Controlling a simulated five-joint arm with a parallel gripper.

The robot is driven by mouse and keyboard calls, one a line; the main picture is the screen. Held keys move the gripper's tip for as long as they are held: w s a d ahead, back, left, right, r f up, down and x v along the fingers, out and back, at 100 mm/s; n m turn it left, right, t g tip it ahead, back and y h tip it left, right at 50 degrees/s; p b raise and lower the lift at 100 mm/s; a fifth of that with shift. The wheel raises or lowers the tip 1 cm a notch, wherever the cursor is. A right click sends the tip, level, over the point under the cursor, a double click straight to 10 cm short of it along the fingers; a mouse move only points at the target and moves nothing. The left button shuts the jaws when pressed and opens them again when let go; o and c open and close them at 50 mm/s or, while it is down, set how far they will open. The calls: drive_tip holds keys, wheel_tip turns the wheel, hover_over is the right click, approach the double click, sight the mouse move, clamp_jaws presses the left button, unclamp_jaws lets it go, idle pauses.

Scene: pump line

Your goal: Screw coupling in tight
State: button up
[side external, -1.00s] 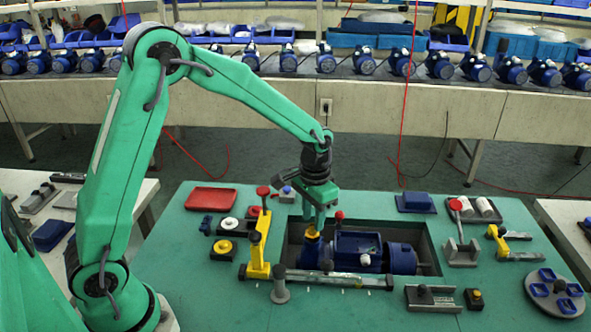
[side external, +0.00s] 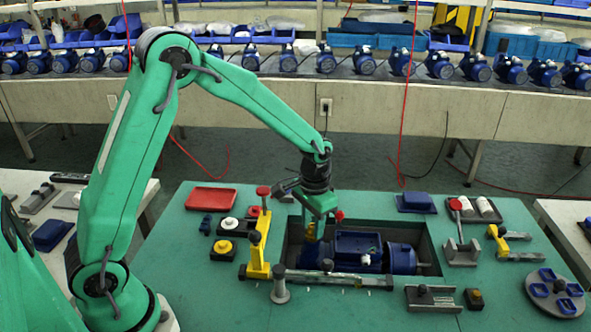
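The blue pump (side external: 357,249) lies on its side in the dark recess of the green bench. A yellow coupling (side external: 310,231) stands at the pump's left end, partly covered by my fingers. My gripper (side external: 316,229) points down at the coupling, with its fingers at or around it. The fingers overlap the coupling in this view, so I cannot tell whether they are clamped on it. How deep the coupling sits in the pump is hidden.
A yellow lever clamp (side external: 259,249) stands close left of the pump. A grey post (side external: 280,285) and a long bar (side external: 335,278) are in front. A red-knobbed clamp (side external: 460,240) stands right. A red tray (side external: 210,198) lies at the back left.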

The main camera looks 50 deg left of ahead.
drive_tip(key=c, duration=0.6)
drive_tip(key=m, duration=0.7)
drive_tip(key=shift+m, duration=0.3)
drive_tip(key=m, duration=0.6)
idle(0.6)
drive_tip(key=shift+m, duration=0.4)
